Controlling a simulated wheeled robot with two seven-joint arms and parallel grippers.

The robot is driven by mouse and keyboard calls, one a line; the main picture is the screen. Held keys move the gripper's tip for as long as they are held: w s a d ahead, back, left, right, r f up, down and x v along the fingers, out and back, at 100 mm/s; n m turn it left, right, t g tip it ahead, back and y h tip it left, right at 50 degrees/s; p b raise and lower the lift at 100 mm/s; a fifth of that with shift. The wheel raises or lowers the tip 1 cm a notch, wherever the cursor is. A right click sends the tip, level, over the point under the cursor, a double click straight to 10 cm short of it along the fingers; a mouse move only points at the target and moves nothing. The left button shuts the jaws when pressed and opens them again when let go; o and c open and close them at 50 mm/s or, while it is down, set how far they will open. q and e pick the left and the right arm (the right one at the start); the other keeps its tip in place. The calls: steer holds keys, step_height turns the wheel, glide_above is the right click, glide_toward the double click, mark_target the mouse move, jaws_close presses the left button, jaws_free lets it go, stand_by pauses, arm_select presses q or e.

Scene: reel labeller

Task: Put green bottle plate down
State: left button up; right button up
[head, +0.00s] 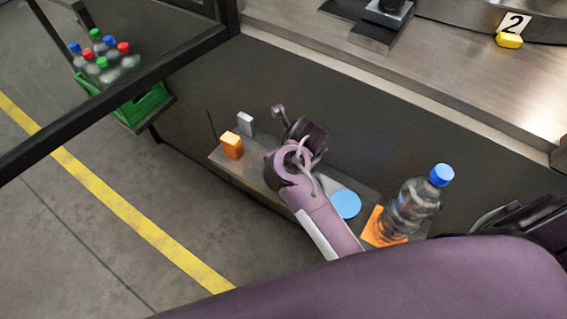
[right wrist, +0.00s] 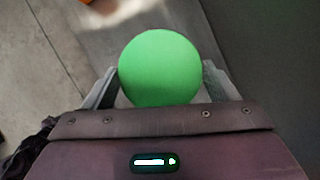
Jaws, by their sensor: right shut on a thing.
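The green bottle plate (right wrist: 160,62) is a round green disc, seen face on in the right wrist view. My right gripper (right wrist: 160,82) is shut on it, with one finger at each side of the disc. In the head view my right arm reaches over the narrow shelf (head: 262,184); its fingertips and the green plate are hidden there. I cannot tell whether the plate touches the shelf. My left gripper is not in view.
On the shelf are an orange block (head: 232,146), a grey block (head: 245,123), a blue disc (head: 346,204) and a blue-capped bottle (head: 412,205) by an orange plate (head: 378,228). A green crate (head: 150,103) of bottles stands left. A metal counter (head: 440,75) rises behind.

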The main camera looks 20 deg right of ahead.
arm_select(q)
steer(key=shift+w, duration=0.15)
arm_select(e)
steer(key=shift+f, duration=0.1)
steer(key=o, duration=1)
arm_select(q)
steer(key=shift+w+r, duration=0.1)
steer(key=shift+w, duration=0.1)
arm_select(e)
steer(key=shift+o, duration=0.2)
